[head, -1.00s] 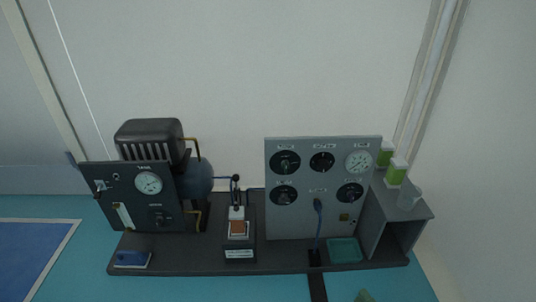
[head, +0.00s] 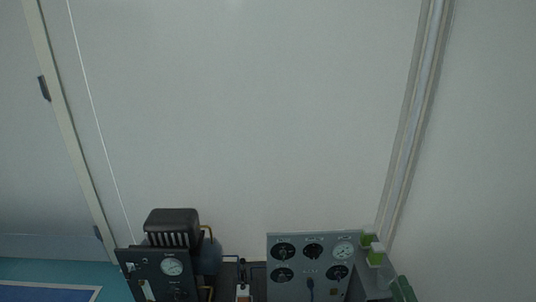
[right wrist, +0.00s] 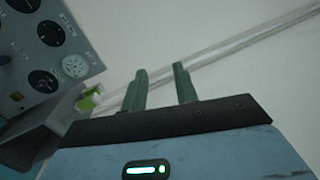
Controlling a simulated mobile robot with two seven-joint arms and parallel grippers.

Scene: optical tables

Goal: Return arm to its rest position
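My right gripper (head: 403,289) shows as green fingers at the lower right edge of the head view, beside the grey shelf at the panel's right end. In the right wrist view its two green fingers (right wrist: 160,82) stand apart with nothing between them. They point toward the bare wall, with the gauge panel off to the left. My left gripper is in neither view.
The grey gauge panel (head: 310,261) stands at the bottom of the head view. Green-and-white containers (head: 374,254) sit at its right. A dark compressor unit (head: 172,229) stands left of it. The wall above is bare.

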